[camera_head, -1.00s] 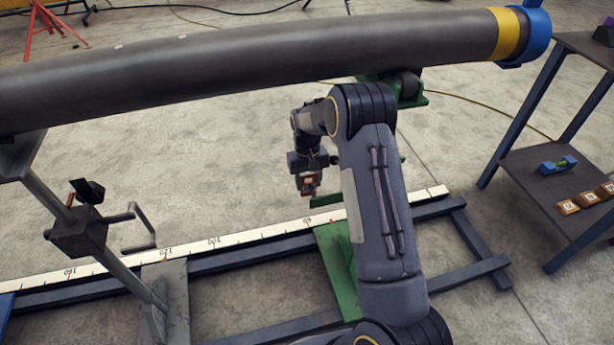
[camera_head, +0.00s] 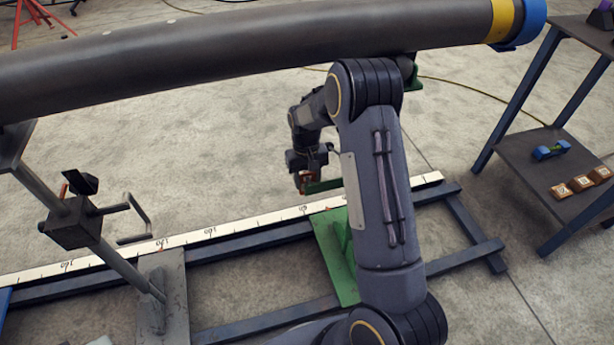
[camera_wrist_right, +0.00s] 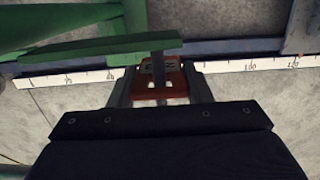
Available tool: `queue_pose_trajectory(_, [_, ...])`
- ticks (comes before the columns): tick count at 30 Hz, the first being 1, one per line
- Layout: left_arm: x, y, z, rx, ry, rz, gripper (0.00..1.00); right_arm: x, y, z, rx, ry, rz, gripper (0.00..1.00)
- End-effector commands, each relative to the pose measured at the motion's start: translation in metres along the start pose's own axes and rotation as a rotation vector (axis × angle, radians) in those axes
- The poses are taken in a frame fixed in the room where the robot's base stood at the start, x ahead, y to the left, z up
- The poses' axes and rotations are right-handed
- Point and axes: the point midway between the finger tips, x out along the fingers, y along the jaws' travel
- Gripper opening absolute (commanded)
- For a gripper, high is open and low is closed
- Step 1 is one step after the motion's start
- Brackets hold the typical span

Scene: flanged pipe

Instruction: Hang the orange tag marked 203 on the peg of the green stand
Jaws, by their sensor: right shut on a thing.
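My right gripper (camera_head: 304,186) is shut on the orange tag (camera_wrist_right: 172,88), which sits between its two fingers in the right wrist view. The tag's marking is partly covered by a dark upright rod (camera_wrist_right: 158,62), so I cannot read the number. The green stand (camera_head: 335,262) stands on the floor frame, largely behind my right arm. The rod crosses this bar and overlaps the tag. I cannot tell whether it passes through the tag's hole. My left gripper is out of view.
A long dark pipe (camera_head: 200,58) runs across above the work area. A white measuring strip (camera_head: 230,227) lies along the blue floor frame. A grey clamp post (camera_head: 75,225) stands at left. A shelf (camera_head: 545,180) at right holds several small tagged blocks.

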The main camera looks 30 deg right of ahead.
Motion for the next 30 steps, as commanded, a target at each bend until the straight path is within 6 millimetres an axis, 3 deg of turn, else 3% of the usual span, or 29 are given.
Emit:
queue_pose_trajectory(12, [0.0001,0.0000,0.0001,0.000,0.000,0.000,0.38,0.0000,0.0000,-0.0002,0.000,0.000,0.000,0.24])
queue_pose_trajectory(13, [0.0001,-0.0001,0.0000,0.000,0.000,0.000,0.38,0.0000,0.0000,-0.0002,0.000,0.000,0.000,0.46])
queue_pose_trajectory(18, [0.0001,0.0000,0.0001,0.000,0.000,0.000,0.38,0.0000,0.0000,-0.0002,0.000,0.000,0.000,0.69])
queue_pose_trajectory(30, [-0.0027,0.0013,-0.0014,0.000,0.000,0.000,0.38,-0.0090,-0.0001,0.0001,0.000,0.002,-0.001,0.70])
